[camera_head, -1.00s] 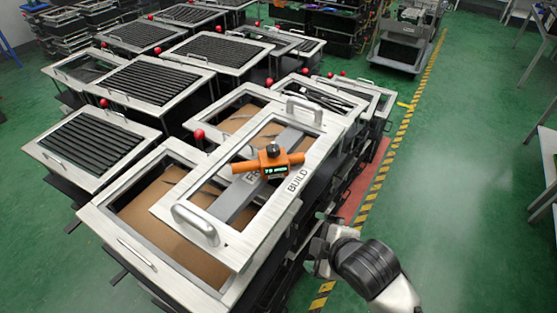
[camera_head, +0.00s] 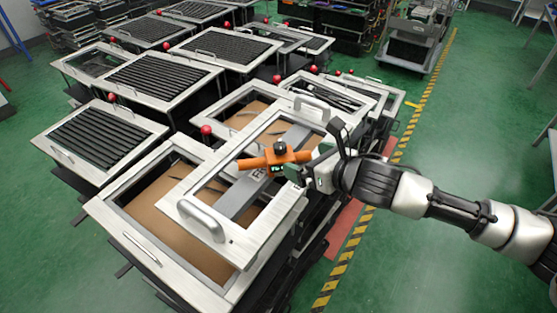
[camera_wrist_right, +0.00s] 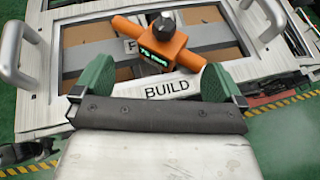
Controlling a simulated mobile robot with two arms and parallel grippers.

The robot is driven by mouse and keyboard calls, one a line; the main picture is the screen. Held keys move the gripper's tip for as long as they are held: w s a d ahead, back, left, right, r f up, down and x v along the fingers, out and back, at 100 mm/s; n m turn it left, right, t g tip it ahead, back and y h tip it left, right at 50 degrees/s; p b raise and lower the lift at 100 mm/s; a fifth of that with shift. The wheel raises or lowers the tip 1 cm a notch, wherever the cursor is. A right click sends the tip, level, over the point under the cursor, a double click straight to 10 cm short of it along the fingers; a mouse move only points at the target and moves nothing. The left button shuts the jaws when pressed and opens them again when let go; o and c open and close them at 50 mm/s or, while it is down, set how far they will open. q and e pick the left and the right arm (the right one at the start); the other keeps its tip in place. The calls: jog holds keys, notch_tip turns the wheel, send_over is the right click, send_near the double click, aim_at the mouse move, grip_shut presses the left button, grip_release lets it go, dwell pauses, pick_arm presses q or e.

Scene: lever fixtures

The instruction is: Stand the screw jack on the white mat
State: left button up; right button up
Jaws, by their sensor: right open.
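An orange device (camera_head: 274,160) with two side bars, a black knob on top and a small lit display lies across a silver-white frame with handles. I cannot tell whether this is the screw jack, and I cannot make out a white mat. It also shows in the right wrist view (camera_wrist_right: 165,48), just beyond the fingers. My right gripper (camera_head: 300,172) is at the right side of the orange device; in the wrist view (camera_wrist_right: 160,82) its green fingers are apart with nothing seen held between them. Whether the fingers touch the device is unclear. My left gripper is out of view.
The silver frame (camera_head: 232,240) is labelled BUILD in the wrist view and has raised handles (camera_head: 200,218). It lies over an open case with a brown floor (camera_head: 165,215). Several slatted cases (camera_head: 98,137) and red knobs stand left and behind.

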aim_at(285, 150)
jog(key=shift+n, duration=0.4)
jog(key=x, duration=0.5)
jog(key=shift+w+p, duration=0.4)
jog(key=shift+w, duration=0.05)
jog(key=shift+w+a+f, duration=0.15)
jog(key=shift+w+a, duration=0.15)
jog(key=shift+p+x, duration=0.75)
jog(key=shift+x, duration=1.45)
jog(key=shift+d+f, duration=0.15)
jog(key=shift+c, duration=0.3)
jog(key=c, duration=0.5)
jog(key=shift+c, duration=0.6)
